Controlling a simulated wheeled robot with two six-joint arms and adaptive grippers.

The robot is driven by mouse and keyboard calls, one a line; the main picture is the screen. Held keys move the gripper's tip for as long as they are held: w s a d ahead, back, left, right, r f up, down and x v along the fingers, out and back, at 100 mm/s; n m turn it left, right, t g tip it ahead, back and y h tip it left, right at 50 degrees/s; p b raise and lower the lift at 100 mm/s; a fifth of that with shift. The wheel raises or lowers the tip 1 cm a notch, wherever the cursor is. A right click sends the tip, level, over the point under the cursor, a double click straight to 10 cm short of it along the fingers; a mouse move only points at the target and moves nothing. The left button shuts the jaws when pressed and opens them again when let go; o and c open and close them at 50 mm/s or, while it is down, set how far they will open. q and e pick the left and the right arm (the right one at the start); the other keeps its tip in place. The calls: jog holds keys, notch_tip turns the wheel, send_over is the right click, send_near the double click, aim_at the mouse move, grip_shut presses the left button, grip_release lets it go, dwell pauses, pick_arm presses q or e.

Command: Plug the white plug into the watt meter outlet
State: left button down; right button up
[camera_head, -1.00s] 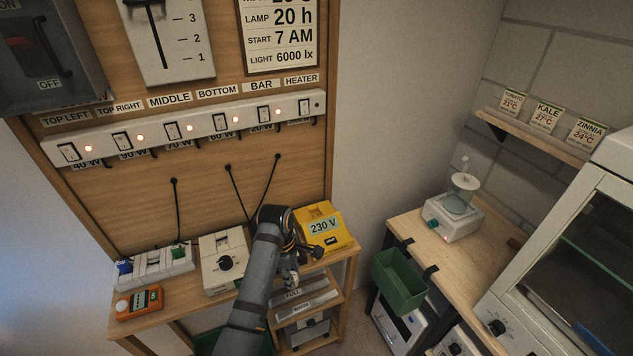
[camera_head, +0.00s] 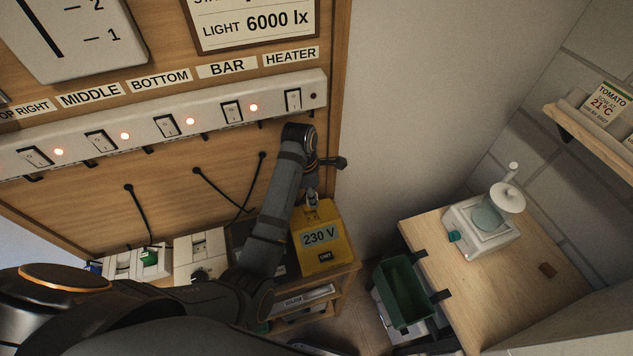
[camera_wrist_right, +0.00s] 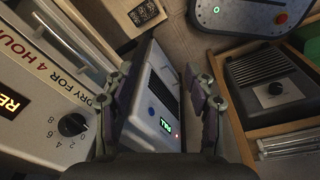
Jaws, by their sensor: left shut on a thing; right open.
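The yellow box (camera_head: 322,258) marked 230 V, which looks like the watt meter, stands at the right end of the bench in the head view. My left gripper (camera_head: 312,201) points down at the box's upper back part and is shut on a small pale thing, probably the white plug. The gripper hides most of it and the outlet, so I cannot tell whether plug and outlet touch. My right gripper (camera_wrist_right: 162,98) is open in the right wrist view, with no object held. A white device (camera_wrist_right: 156,112) with a lit green display shows beyond its fingers.
A switch strip (camera_head: 165,128) with lit lamps runs along the wooden board above the bench. Black cables (camera_head: 140,215) hang from the board. White socket units (camera_head: 140,262) stand left on the bench. A green bin (camera_head: 403,292) hangs on the side table (camera_head: 545,285) at right.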

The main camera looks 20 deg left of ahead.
pick_arm(q)
jog(key=f, duration=0.1)
jog(key=s+f, duration=0.1)
jog(key=shift+f, duration=0.3)
jog(key=shift+w+f, duration=0.15)
jog(key=shift+f, duration=1)
jog(key=shift+s+f, duration=0.2)
jog(key=shift+s, duration=0.05)
jog(key=shift+f, duration=0.4)
jog(key=c, duration=0.9)
grip_release()
pick_arm(e)
jog(key=s, duration=0.2)
jog(key=shift+s+d+f, duration=0.15)
jog(key=shift+s+f, duration=0.1)
jog(key=shift+s, duration=0.1)
pick_arm(q)
jog(key=shift+w, duration=0.1)
